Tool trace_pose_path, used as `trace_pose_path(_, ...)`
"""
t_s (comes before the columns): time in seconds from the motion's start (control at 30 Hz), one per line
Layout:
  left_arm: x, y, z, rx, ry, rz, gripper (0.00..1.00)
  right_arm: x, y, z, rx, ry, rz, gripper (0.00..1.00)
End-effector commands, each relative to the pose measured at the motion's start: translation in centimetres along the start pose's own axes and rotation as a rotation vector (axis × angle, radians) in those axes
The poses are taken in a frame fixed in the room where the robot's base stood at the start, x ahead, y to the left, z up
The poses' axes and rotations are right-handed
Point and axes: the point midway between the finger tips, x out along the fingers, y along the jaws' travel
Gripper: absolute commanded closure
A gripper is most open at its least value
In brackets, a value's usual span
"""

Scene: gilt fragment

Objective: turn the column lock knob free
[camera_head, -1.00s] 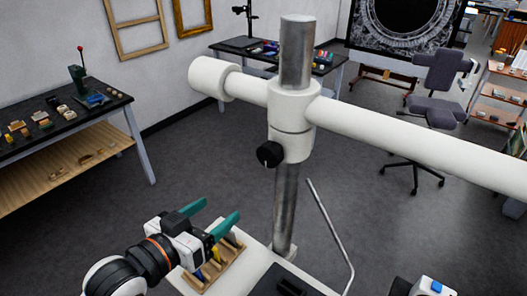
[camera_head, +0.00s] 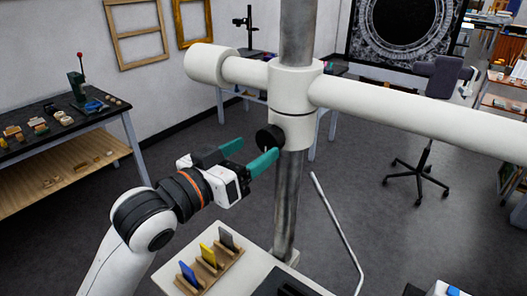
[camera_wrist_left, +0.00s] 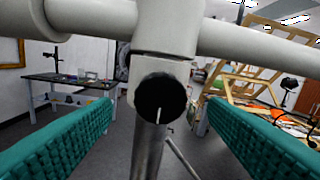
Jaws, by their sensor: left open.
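The column lock knob (camera_head: 269,139) is a round black knob with a white line mark, on the white collar (camera_head: 293,92) of the metal column (camera_head: 288,205). In the left wrist view the knob (camera_wrist_left: 160,98) faces the camera, its white line pointing down. My left gripper (camera_head: 248,153), with teal fingers, is open. Its fingers lie to either side of the knob in the left wrist view, with a clear gap on both sides.
A white horizontal arm (camera_head: 420,122) crosses above, through the collar. Below stands a white table (camera_head: 262,262) with a wooden rack (camera_head: 216,268) holding blue, yellow and grey pieces. A thin bent rod (camera_head: 336,222) rises right of the column. A black-topped workbench (camera_head: 60,135) is at left.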

Motion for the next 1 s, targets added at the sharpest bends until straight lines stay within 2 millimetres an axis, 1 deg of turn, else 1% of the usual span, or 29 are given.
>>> trace_pose_path(0.03,1.0,0.0,0.0,0.000,-0.002,-0.001,0.32,0.3,0.0,0.0,0.000,0.000,0.000,0.72)
trace_pose_path(0.1,2.1,0.0,-0.1,0.001,-0.002,-0.001,0.32,0.5,0.0,0.0,0.000,0.000,0.000,0.72)
trace_pose_path(0.23,3.5,0.0,0.0,0.001,-0.001,0.000,0.32,0.7,0.0,-0.1,0.000,0.000,0.000,0.72)
trace_pose_path(0.4,4.2,0.0,-0.1,0.002,0.001,0.001,0.32,0.8,0.0,-0.1,0.000,0.000,0.000,0.72)
trace_pose_path(0.63,4.2,0.0,0.0,0.002,0.001,0.001,0.32,0.7,0.0,-0.1,0.000,0.000,0.000,0.72)
trace_pose_path(0.67,4.2,0.0,0.0,0.002,0.001,0.001,0.35,0.7,0.0,-0.1,0.000,0.000,0.000,0.72)
trace_pose_path(0.9,4.2,0.0,0.0,0.002,0.000,0.001,0.74,0.7,0.0,-0.1,0.000,0.000,0.000,0.72)
trace_pose_path(0.93,4.2,0.0,0.0,0.002,0.000,0.001,0.76,0.7,0.0,-0.1,0.000,0.000,0.000,0.72)
trace_pose_path(1.0,4.2,0.0,0.0,0.001,0.000,0.001,0.76,0.7,0.0,-0.1,0.000,-0.001,0.000,0.72)
